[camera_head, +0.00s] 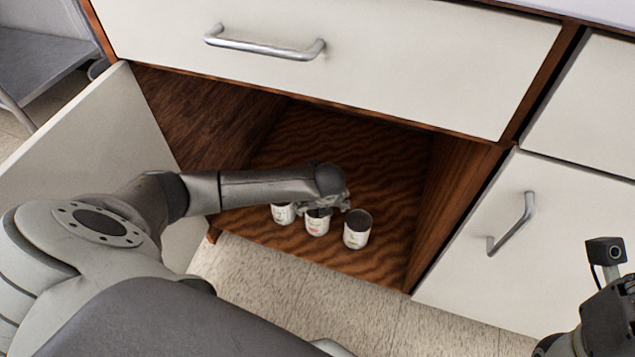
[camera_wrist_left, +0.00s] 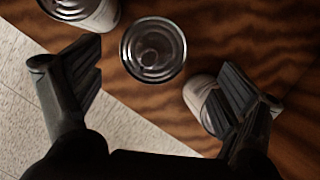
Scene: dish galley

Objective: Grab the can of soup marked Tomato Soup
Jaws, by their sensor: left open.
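Three small white-labelled cans stand upright in a row on the floor of the open cabinet: a left can (camera_head: 282,213), a middle can (camera_head: 317,225) with a reddish mark, and a right can (camera_head: 357,231). Their labels are too small to read. My left gripper (camera_head: 322,203) is open and empty above the middle can, partly covering it. In the left wrist view, one can's metal lid (camera_wrist_left: 153,50) lies ahead of and between the open fingers (camera_wrist_left: 155,82). Another can (camera_wrist_left: 95,14) is cut off at the top left; a third (camera_wrist_left: 202,92) is partly hidden by the right finger.
The open cabinet door (camera_head: 85,135) stands at the left, with my left arm reaching past it. A drawer (camera_head: 400,60) overhangs the opening; the cabinet's side wall (camera_head: 450,200) bounds it on the right. Shelf space behind the cans is clear. My right wrist shows at the right edge.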

